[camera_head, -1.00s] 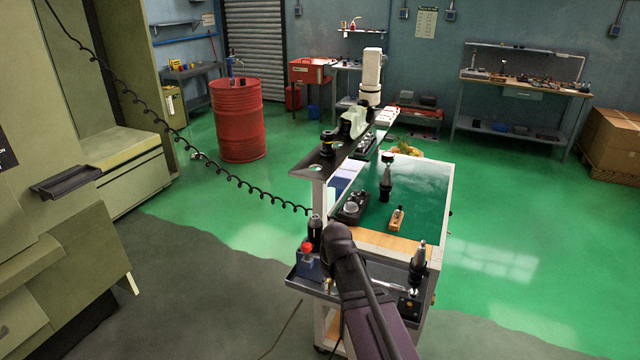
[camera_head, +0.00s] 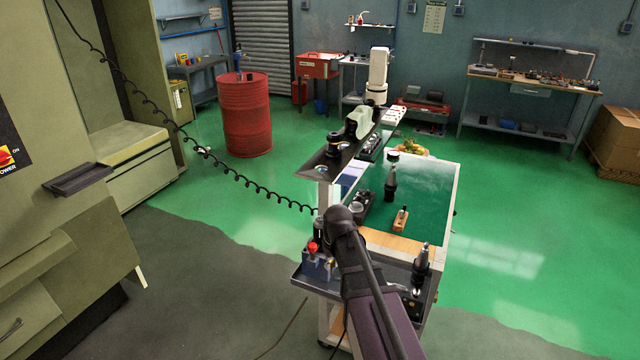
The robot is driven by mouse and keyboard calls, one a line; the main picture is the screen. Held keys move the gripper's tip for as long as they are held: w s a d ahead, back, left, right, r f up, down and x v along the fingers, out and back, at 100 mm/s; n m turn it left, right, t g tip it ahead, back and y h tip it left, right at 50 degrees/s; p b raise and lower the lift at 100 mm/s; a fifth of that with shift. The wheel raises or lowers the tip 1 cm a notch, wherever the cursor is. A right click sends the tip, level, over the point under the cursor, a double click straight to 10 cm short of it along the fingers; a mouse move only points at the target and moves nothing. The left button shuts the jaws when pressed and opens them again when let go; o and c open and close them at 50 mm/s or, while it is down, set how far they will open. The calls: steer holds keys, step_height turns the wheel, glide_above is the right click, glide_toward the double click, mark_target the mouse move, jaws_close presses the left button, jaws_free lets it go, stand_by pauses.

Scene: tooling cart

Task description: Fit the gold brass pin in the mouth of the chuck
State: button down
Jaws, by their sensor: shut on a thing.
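My arm (camera_head: 362,285) reaches from the bottom edge over the near end of the cart. Its far end hides my gripper and whatever it holds. I cannot make out the gold brass pin for certain. A dark upright toolholder (camera_head: 421,268) stands at the right of the cart's front tray (camera_head: 305,283). Another dark toolholder (camera_head: 390,186) stands on the green mat (camera_head: 425,190). I cannot tell which of these, if either, is the chuck. A blue block with a red knob (camera_head: 313,248) sits at the tray's left, beside my arm.
A wooden-bodied tool (camera_head: 401,219) lies on the mat. A machine (camera_head: 60,170) stands at left, a red drum (camera_head: 246,115) behind. Green floor at right is clear.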

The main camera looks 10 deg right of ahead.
steer(key=w+r+m+p, duration=0.1)
steer(key=w+r+p, duration=1.3)
steer(key=w+r, duration=0.1)
steer(key=shift+a+r, duration=0.15)
steer(key=shift+r, duration=0.1)
steer(key=shift+w+f, duration=0.1)
steer(key=shift+f, duration=0.2)
steer(key=shift+f+b, duration=1.75)
steer(key=shift+b, duration=0.1)
steer(key=shift+f+b, duration=1.35)
steer(key=shift+b, duration=0.05)
stand_by(1.4)
stand_by(0.4)
steer(key=c, duration=0.6)
jaws_free()
steer(key=shift+o, duration=0.2)
